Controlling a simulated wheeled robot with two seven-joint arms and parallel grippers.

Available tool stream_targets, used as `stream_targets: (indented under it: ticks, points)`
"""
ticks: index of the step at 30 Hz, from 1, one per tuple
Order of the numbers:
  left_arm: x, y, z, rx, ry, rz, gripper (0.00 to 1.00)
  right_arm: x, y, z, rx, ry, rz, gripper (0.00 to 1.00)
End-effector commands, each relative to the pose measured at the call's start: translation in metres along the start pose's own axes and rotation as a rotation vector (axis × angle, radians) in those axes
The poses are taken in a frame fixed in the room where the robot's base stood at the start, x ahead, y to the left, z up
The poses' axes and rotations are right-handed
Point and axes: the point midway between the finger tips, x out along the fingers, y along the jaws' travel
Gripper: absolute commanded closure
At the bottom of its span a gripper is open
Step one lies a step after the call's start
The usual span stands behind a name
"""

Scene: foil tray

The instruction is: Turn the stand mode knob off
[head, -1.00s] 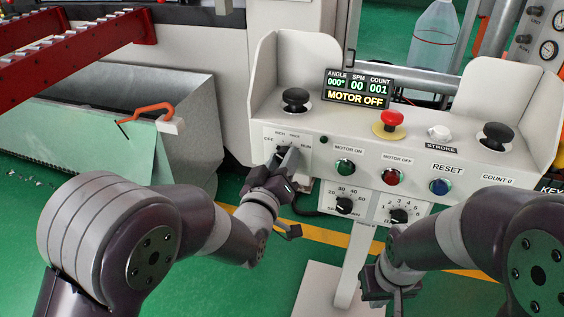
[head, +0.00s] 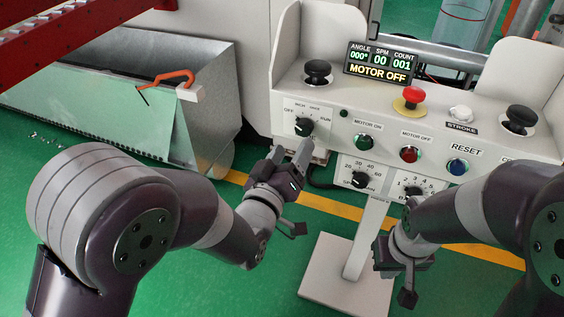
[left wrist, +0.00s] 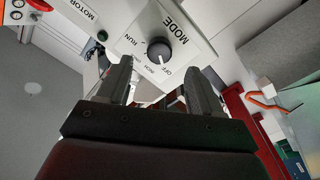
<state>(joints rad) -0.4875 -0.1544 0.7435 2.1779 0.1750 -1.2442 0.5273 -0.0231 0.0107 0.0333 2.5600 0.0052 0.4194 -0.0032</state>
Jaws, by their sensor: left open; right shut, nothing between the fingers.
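The stand mode knob (head: 304,127) is a black round knob on the white plate at the left of the control stand. In the left wrist view the knob (left wrist: 158,50) shows a white pointer mark on the side toward the OFF and INCH lettering; I cannot tell exactly which one it meets. My left gripper (head: 290,152) is open and empty, just below and in front of the knob, apart from it. Its two fingers (left wrist: 165,66) show in the left wrist view, with the knob beyond them. My right gripper (head: 393,258) is shut, low beside the stand's post; its fingertips are hard to see.
Green, red and blue buttons (head: 409,154) line the panel to the right, with a red emergency button (head: 413,96) above. Two smaller dials (head: 361,180) sit below. The display (head: 381,65) reads MOTOR OFF. A metal bin (head: 210,105) stands left.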

Motion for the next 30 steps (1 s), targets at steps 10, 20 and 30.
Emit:
stream_targets:
  ticks: [10, 20, 30]
  points:
    - [-0.063, 0.001, -0.001, -0.001, 0.000, 0.001, 0.35, -0.012, 0.000, -0.002, 0.000, 0.000, 0.000, 1.00]
    - [-0.066, 0.000, 0.000, 0.000, 0.000, 0.000, 0.35, -0.012, 0.000, -0.001, 0.000, 0.000, 0.000, 1.00]
    - [-0.074, -0.024, 0.048, 0.123, -0.247, -0.105, 0.35, -0.012, 0.000, -0.001, 0.000, 0.000, 0.000, 1.00]
